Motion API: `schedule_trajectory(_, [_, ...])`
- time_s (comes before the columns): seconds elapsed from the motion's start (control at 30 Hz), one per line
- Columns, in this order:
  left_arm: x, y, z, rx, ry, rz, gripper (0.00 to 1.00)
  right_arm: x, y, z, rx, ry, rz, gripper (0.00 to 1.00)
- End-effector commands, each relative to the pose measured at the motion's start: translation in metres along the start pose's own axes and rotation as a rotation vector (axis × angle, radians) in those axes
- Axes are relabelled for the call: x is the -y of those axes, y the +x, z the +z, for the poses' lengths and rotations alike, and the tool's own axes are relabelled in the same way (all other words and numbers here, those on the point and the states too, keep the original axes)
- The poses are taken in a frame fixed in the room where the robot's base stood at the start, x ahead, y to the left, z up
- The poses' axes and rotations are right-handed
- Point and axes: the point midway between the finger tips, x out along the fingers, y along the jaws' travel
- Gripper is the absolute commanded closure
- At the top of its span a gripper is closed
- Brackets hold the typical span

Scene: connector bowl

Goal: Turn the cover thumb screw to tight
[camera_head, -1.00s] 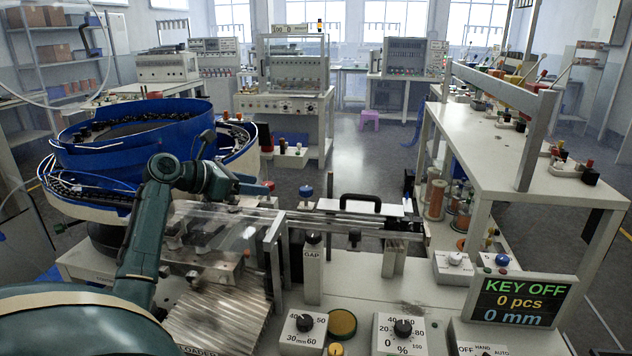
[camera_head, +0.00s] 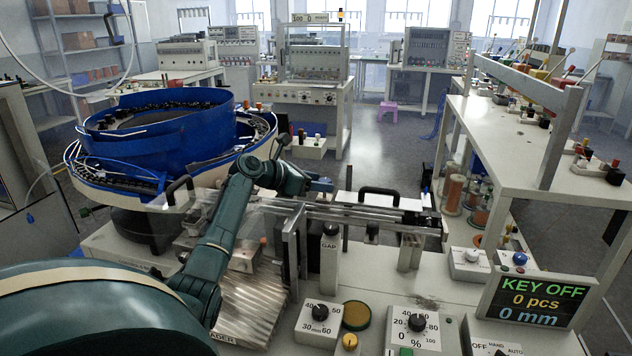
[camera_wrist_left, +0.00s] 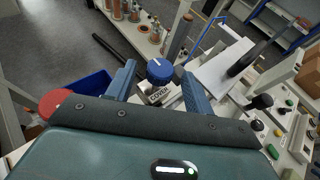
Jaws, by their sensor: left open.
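The cover thumb screw (camera_wrist_left: 160,70) is a blue round knob with a white line on its top, above a white label (camera_wrist_left: 160,95) reading COVER, in the left wrist view. My left gripper (camera_head: 320,185) reaches over the track from the left in the head view. Its two blue fingers are open, one on each side of the knob in the left wrist view. I cannot tell whether they touch it. In the head view the knob is not clearly visible at the gripper. My right gripper is not in view.
A black handle (camera_head: 379,191) on a white cover stands just right of my gripper. The blue feeder bowl (camera_head: 165,130) is behind my arm at left. A GAP post (camera_head: 330,255), dial boxes and a KEY OFF display (camera_head: 540,300) are in front. A red knob (camera_wrist_left: 57,103) shows in the wrist view.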

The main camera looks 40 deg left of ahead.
Motion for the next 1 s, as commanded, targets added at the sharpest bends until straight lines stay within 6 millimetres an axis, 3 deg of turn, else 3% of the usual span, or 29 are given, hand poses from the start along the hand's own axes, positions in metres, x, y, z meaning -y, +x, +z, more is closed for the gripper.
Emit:
schedule_trajectory(0.2, [0.0001, 0.0001, -0.0002, 0.0, 0.0, 0.0, 0.49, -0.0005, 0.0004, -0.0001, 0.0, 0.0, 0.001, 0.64])
schedule_trajectory(0.73, [0.0001, -0.0001, -0.0003, 0.0, -0.001, -0.001, 0.92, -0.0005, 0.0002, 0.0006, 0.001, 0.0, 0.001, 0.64])
schedule_trajectory(1.0, [-0.0039, -0.0009, 0.0027, -0.007, 0.021, -0.066, 0.92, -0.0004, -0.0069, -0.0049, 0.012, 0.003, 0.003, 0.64])
